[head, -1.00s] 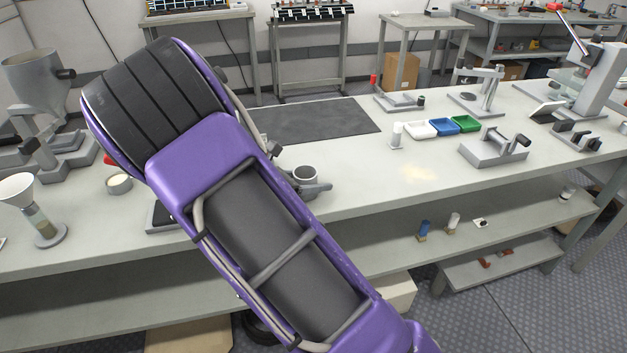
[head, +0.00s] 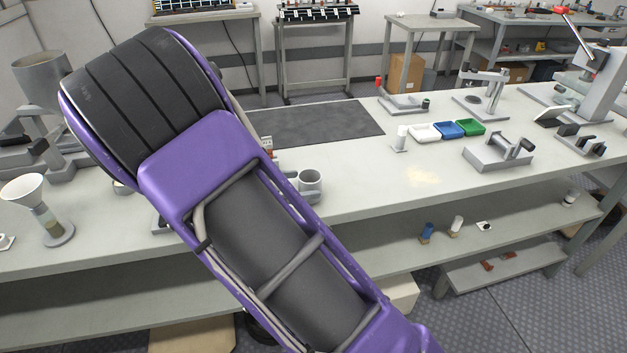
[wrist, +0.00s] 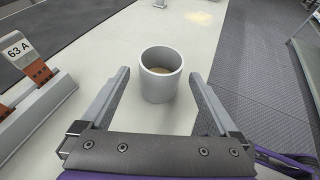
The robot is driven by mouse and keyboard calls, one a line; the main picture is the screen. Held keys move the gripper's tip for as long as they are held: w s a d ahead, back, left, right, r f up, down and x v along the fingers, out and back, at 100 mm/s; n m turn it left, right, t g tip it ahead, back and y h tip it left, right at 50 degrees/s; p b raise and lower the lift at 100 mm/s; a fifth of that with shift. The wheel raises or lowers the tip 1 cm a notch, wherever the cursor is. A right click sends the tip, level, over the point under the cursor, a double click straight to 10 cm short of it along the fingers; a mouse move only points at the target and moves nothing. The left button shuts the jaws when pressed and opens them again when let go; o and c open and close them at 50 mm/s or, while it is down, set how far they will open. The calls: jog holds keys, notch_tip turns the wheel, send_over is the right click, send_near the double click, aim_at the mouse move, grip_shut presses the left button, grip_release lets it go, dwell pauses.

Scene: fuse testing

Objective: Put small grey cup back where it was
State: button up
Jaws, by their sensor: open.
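The small grey cup (head: 311,182) stands upright on the workbench, just right of my arm in the head view. The cup sits toward the fingertips.
A stand marked "63 A" (wrist: 38,95) is left of my gripper. A dark mat (head: 325,122) lies behind the cup. A white cylinder (head: 400,138) and white, blue and green trays (head: 449,130) are to the right. The bench's front edge is near.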

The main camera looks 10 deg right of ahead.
jog(key=v, duration=0.6)
jog(key=shift+d+p, duration=0.1)
jog(key=shift+p, duration=0.2)
